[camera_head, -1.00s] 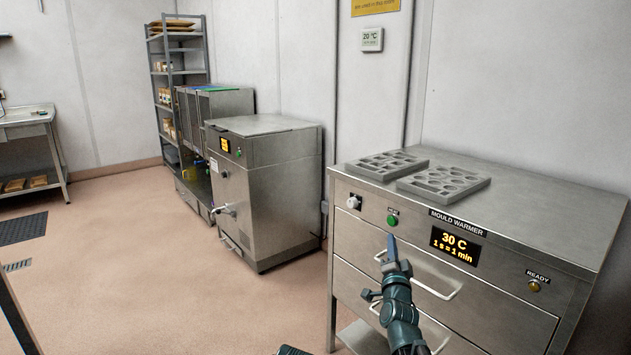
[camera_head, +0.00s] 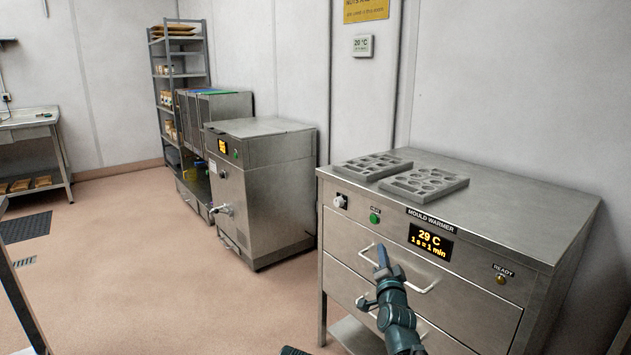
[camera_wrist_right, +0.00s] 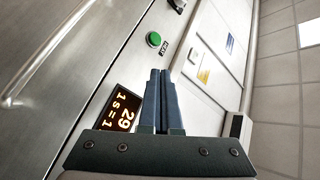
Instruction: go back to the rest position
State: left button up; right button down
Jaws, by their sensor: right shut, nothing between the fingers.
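My right gripper (camera_head: 382,257) is in front of the mould warmer (camera_head: 560,222), just below its green button (camera_head: 374,218) and left of the display. Its fingers are shut with nothing between them, and they appear apart from the panel. In the right wrist view the shut fingers (camera_wrist_right: 157,76) point up near the green button (camera_wrist_right: 154,40), with a gap between. The display (camera_head: 431,241) reads 29 C and "1 s = 1 min".
Two grey moulds (camera_head: 424,183) lie on the warmer's top. Drawer handles (camera_head: 432,284) stick out of its front close to my right arm. A steel machine (camera_head: 262,185) stands to the left. A shelf rack (camera_head: 207,62) is behind it.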

jog(key=s+a+n+g+y+p, duration=0.4)
jog(key=s+a+n+g+p, duration=0.55)
jog(key=a+p, duration=0.45)
jog(key=s+d+r+n+g+h+p, duration=0.1)
jog(key=s+g+p, duration=0.4)
jog(key=s, duration=0.7)
jog(key=s+r+n+g+h+p, duration=0.3)
jog(key=s+p, duration=0.6)
jog(key=s, duration=0.3)
jog(key=shift+d+r+n+g, duration=0.2)
jog(key=shift+d+n+g, duration=0.2)
jog(key=shift+n+g, duration=0.55)
